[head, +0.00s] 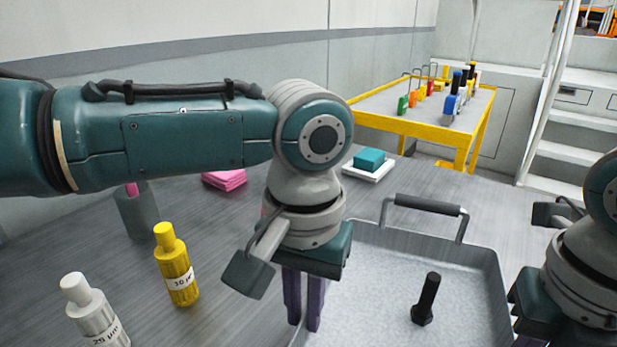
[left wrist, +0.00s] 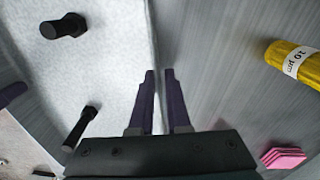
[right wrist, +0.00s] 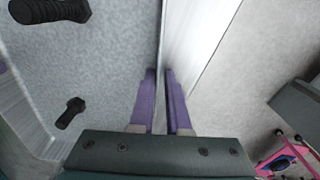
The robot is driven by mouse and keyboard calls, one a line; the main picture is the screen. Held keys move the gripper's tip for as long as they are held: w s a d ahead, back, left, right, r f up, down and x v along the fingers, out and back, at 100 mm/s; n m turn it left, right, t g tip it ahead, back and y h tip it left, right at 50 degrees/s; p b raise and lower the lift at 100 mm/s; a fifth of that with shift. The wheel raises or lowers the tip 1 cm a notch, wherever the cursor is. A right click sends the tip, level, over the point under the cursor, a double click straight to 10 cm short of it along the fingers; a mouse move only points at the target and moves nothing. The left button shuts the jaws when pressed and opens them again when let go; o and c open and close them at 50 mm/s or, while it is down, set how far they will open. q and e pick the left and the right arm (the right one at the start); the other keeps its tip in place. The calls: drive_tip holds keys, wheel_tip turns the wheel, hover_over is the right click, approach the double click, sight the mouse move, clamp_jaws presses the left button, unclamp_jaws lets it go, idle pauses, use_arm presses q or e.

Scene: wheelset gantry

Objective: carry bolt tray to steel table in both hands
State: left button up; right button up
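The bolt tray (head: 375,262) is a shallow grey speckled tray with a dark handle (head: 427,205) at its far end. A black bolt (head: 426,300) stands in it.
The tray is over a grey bench (head: 220,235). A yellow bottle (head: 176,270), a white bottle (head: 95,315), pink cloths (head: 224,180) and a teal block (head: 369,160) stand around it. A yellow-framed table (head: 400,122) with coloured tools is behind, beside steps (head: 570,150).

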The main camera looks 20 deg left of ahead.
use_arm(q)
drive_tip(key=o, duration=0.3)
drive_tip(key=shift+d+r, duration=0.1)
use_arm(e)
drive_tip(key=o, duration=0.3)
drive_tip(key=shift+a, duration=0.15)
drive_tip(key=shift+r, duration=0.1)
drive_tip(key=shift+r, duration=0.35)
use_arm(q)
wheel_tip(320, 180, up, 12)
use_arm(e)
wheel_tip(320, 180, up, 11)
drive_tip(key=shift+r, duration=0.15)
